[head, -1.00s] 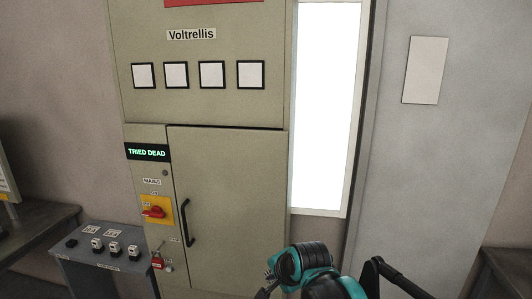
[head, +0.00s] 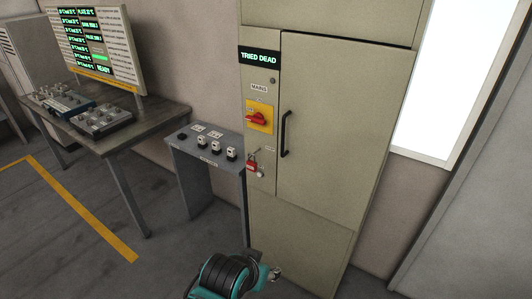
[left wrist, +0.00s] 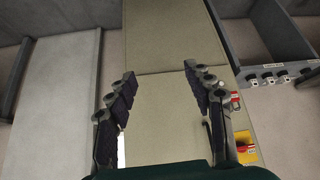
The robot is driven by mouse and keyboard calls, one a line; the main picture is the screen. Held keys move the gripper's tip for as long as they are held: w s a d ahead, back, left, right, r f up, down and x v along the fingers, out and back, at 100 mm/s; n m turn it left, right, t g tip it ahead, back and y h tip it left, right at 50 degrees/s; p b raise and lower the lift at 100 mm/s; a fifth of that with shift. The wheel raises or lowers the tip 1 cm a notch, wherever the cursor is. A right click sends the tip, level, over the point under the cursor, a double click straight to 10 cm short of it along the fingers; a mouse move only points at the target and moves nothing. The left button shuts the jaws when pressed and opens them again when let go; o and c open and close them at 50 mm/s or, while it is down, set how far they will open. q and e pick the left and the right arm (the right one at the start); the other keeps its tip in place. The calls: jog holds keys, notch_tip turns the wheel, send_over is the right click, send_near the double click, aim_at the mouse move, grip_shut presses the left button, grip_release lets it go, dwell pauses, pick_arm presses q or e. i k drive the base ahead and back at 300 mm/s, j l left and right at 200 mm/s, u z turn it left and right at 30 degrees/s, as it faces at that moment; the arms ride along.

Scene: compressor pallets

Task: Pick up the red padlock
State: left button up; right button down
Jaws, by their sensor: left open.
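The red padlock (head: 252,166) hangs on the front of the tall beige cabinet, below the yellow plate (head: 259,117) with the red mains switch. In the left wrist view, which is upside down, the red padlock (left wrist: 235,98) shows just right of the right-hand finger, partly hidden by it. My left gripper (left wrist: 159,72) is open and empty. Its two dark-padded fingers face the plain beige cabinet front, to one side of the padlock and apart from it. In the head view a teal and black arm part rises at the bottom, and its fingers cannot be made out.
The cabinet door (head: 345,140) has a black handle (head: 286,134). A small grey bench (head: 190,160) with switches stands close left of the padlock. A desk (head: 150,112) with control boxes and a display board (head: 98,45) is farther left. Floor in front is clear.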

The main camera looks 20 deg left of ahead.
aim_at(252, 165)
jog(key=i+j+z, duration=0.25)
jog(key=j, duration=0.35)
jog(key=j+z, duration=0.25)
jog(key=j, duration=0.3)
jog(key=i+j+z, duration=0.1)
jog(key=j+z, duration=0.15)
jog(key=j, duration=0.4)
